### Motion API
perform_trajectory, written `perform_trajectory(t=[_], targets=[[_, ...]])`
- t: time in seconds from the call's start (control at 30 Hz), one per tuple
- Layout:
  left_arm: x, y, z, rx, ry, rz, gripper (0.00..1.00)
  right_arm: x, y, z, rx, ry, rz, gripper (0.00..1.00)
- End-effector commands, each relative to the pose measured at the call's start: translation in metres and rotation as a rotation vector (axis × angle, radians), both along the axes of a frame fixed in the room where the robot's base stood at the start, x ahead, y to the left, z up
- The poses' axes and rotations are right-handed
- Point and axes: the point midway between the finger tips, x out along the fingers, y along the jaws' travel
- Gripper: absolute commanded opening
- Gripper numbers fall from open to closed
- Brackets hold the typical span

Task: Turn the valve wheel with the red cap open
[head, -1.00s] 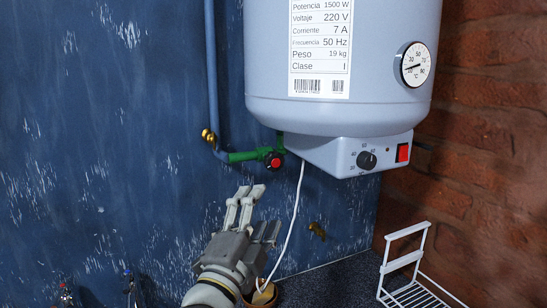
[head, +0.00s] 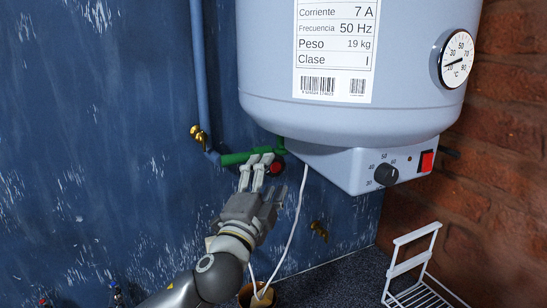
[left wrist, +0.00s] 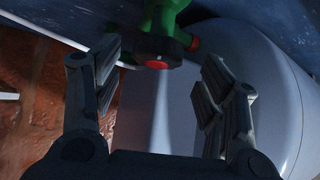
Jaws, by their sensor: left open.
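The valve wheel with the red cap (head: 276,168) sits on the green pipe (head: 236,158) below the water heater. It is dark and partly hidden behind my fingers in the head view. In the left wrist view the dark wheel (left wrist: 150,46) with its red cap (left wrist: 194,44) is on the green fitting, beyond and between my fingertips. My left gripper (head: 268,172) is open, with its fingers pointing up at the wheel. It also shows in the left wrist view (left wrist: 158,78) with nothing between its fingers. Whether a finger touches the wheel I cannot tell. My right gripper is not in view.
The grey water heater (head: 350,115) hangs just above the valve, with a dial box (head: 375,170) under it. A white cable (head: 295,220) hangs beside my gripper. A white wire rack (head: 415,260) stands at the right. A brass fitting (head: 199,135) is at the left.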

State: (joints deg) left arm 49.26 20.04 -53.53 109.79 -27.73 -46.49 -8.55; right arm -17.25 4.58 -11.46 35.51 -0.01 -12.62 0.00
Motion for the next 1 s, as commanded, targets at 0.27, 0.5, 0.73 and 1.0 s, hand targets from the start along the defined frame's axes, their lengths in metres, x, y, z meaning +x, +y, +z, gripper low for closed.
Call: perform_trajectory(t=[0.27, 0.5, 0.73, 1.0], targets=[[0.032, -0.012, 0.011, 0.0, 0.0, 0.001, 0.66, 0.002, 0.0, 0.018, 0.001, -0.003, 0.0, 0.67], [0.04, -0.015, 0.011, 0.001, 0.0, 0.0, 0.66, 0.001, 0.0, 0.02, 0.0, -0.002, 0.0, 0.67], [0.04, -0.015, 0.011, 0.0, 0.0, 0.0, 0.64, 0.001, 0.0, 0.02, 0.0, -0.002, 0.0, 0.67], [0.039, -0.015, 0.011, 0.0, 0.0, 0.0, 0.29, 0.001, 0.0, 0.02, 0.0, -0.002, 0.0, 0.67]])
